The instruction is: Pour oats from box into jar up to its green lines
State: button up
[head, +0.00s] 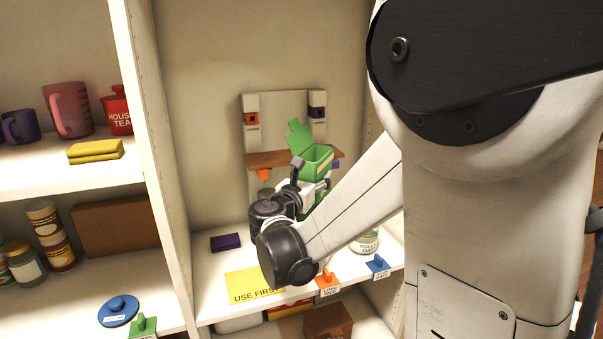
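A green box (317,160) with an open top and a raised flap is near the back wall of the middle bay.
The shelf (211,268) holds a yellow "USE FIRST" sheet (252,284), a purple block (225,242), and orange (325,278) and blue (378,264) tags at its front edge. A wall fixture (251,130) stands behind the box. An upright panel (170,160) separates the left shelves.

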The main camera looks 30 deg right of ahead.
jog(key=s+d+f+m+g+y+p, duration=0.1)
jog(key=s+d+m+g+y+p, duration=0.3)
jog(key=p, duration=1.3)
jog(key=shift+d+f+m+g+y+p, duration=0.2)
jog(key=shift+d+m+g+y+p, duration=0.15)
jog(key=shift+d+g+y, duration=2.25)
jog(key=shift+a+f, duration=0.15)
jog(key=shift+a, duration=0.05)
jog(key=shift+f+y, duration=0.1)
jog(key=shift+y, duration=0.4)
